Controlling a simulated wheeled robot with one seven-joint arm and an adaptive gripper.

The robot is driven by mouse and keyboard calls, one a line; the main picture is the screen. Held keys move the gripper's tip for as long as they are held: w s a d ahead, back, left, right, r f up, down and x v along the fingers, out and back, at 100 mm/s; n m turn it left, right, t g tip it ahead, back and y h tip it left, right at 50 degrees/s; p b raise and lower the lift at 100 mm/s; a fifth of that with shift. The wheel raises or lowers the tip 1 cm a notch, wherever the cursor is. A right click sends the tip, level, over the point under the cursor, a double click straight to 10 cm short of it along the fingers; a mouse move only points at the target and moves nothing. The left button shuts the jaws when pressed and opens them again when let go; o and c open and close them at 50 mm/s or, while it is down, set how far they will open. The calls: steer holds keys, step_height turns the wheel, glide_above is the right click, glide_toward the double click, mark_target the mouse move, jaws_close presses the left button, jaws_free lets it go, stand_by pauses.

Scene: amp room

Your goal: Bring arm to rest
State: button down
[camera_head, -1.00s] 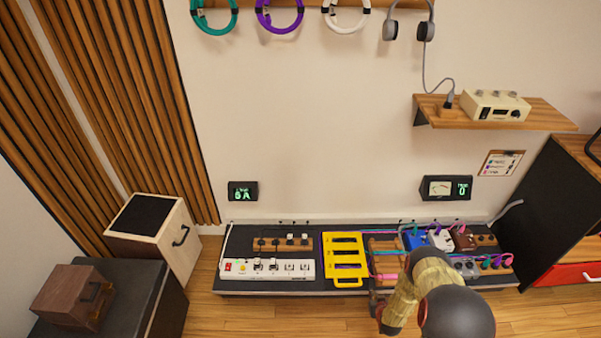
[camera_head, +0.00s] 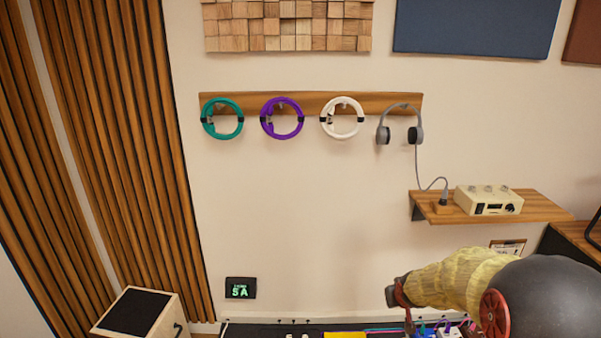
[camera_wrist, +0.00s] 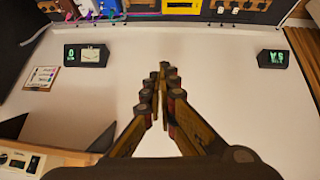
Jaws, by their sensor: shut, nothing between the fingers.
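My gripper (camera_wrist: 160,88) is shut and empty in the wrist view. Its two wooden-looking fingers with dark red joints meet at the tips in front of the bare pale wall. The wrist view is upside down, with the pedal board (camera_wrist: 195,16) at the top, apart from the fingertips. In the head view my arm (camera_head: 455,280) shows at the lower right, with a yellow link, a dark round joint and red-brown parts. It covers part of the pedal board there. My fingers cannot be made out in the head view.
A wooden shelf (camera_head: 540,206) with a cream amplifier box (camera_head: 488,200) is above my arm. A rail (camera_head: 300,98) holds teal, purple and white coiled cables and grey headphones (camera_head: 400,125). A small display (camera_head: 240,288) and a speaker cabinet (camera_head: 145,312) are at left. The middle wall is clear.

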steer(key=s+a+r+p, duration=0.1)
steer(key=s+a+r, duration=0.2)
steer(key=s+r, duration=0.8)
steer(key=s+a+r+g+p, duration=0.1)
steer(key=s+a+r, duration=0.3)
steer(key=s+r, duration=0.6)
steer(key=s, duration=0.6)
steer(key=shift+a+r+y, duration=0.3)
steer(key=shift+r+y, duration=0.1)
steer(key=c, duration=2.6)
jaws_free()
steer(key=shift+g, duration=0.3)
steer(key=s, duration=0.3)
steer(key=s+a, duration=0.1)
steer(key=s, duration=0.2)
steer(key=s+r, duration=0.1)
steer(key=s, duration=0.2)
steer(key=shift+s+a+p, duration=0.3)
steer(key=shift+o, duration=0.7)
steer(key=shift+s+f, duration=0.1)
steer(key=shift+s, duration=0.1)
steer(key=o, duration=0.5)
